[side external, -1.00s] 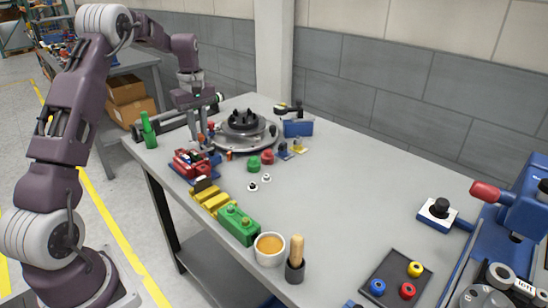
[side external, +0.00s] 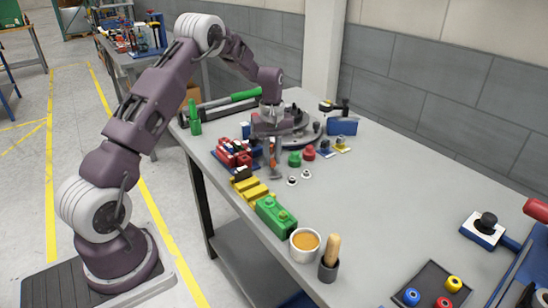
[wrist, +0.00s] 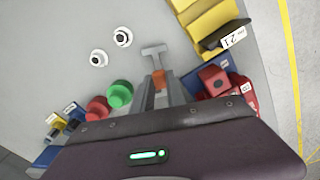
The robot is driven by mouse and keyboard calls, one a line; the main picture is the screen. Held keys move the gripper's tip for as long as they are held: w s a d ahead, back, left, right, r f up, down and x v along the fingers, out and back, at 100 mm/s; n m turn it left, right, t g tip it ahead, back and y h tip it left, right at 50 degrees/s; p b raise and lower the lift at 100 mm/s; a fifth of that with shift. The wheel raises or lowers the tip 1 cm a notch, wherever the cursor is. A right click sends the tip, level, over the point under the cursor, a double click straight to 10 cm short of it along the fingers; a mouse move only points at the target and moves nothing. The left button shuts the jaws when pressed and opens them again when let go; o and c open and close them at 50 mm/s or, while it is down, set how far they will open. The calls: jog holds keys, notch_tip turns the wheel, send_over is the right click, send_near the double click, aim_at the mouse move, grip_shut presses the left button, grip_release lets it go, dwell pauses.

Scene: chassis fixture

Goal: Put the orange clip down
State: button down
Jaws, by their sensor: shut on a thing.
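The orange clip (wrist: 160,78) is between the fingertips of my gripper (wrist: 168,88) in the wrist view. A pale grey T-shaped piece (wrist: 153,54) extends beyond it; I cannot tell whether it is part of the clip. In the side view my gripper (side external: 272,158) points down over the table, shut on the clip (side external: 273,163). It is between the red block fixture and the green round knob. The clip is low, but I cannot tell whether it touches the table.
The red block fixture (side external: 233,152) and yellow blocks (side external: 252,188) are close on the left. A green knob (side external: 294,159), a red knob (side external: 309,153) and two small black-and-white pieces (wrist: 111,47) are nearby. The grey table (side external: 390,200) is open to the right.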

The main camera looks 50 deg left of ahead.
aim_at(273, 161)
jog(key=shift+f, duration=0.15)
jog(key=shift+f, duration=0.15)
jog(key=c, duration=1.3)
grip_release()
jog(key=shift+c, duration=0.2)
notch_tip(273, 161, up, 13)
jog(key=s+d+r+m+t, duration=0.2)
jog(key=s+d+r+m, duration=0.3)
jog(key=s+d+r, duration=0.5)
jog(key=s+d+m+t, duration=0.1)
jog(key=s+d+m, duration=0.3)
jog(key=s, duration=0.6)
jog(key=s+d+m+t, duration=0.2)
jog(key=s+d+m, duration=0.2)
jog(key=s+d, duration=0.4)
jog(key=s, duration=0.2)
jog(key=shift+s+m+t, duration=0.3)
